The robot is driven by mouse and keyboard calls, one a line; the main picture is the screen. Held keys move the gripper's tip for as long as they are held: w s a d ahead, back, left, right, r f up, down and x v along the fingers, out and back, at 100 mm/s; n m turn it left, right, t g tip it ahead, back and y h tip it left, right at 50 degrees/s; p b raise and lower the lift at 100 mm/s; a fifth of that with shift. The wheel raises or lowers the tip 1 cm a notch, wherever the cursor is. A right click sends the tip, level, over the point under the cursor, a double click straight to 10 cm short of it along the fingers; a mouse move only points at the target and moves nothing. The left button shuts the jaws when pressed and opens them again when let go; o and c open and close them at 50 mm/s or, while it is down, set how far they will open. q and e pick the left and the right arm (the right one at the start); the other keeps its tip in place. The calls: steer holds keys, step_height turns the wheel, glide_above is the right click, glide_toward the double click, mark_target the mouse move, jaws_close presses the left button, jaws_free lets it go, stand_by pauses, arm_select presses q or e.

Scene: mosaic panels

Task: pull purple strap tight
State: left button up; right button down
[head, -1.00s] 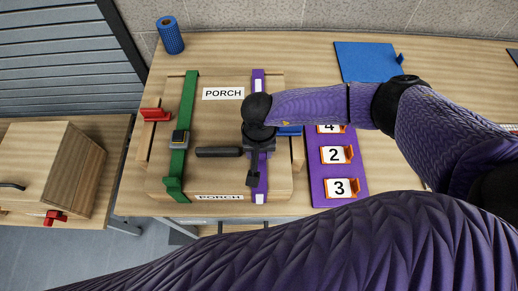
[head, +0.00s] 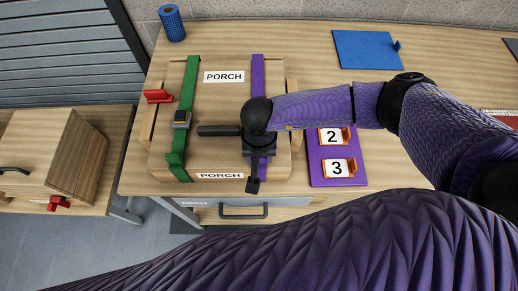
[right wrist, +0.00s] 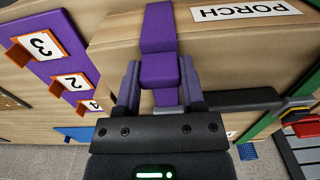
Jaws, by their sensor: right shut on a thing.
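A wooden crate (head: 222,104) with PORCH labels stands on the workbench. The purple strap (head: 257,72) runs over its right part, from the back toward the front edge. My right gripper (head: 256,170) is low over the strap's front part, and its wrist hides the strap's middle. In the right wrist view the gripper (right wrist: 159,76) is shut on a block-like purple piece of the strap (right wrist: 158,28), with a finger on each side. The strap shows plain purple where visible. My left gripper is not in view.
A green strap (head: 190,92) with a grey buckle crosses the crate's left part. A black bar (head: 218,130) lies beside my right wrist.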

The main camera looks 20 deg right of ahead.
steer(key=shift+s+a, duration=0.1)
steer(key=shift+s, duration=0.15)
steer(key=c, duration=0.6)
jaws_free()
steer(key=o, duration=0.4)
steer(key=shift+s, duration=0.15)
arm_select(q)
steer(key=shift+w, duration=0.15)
arm_select(e)
step_height(320, 180, up, 10)
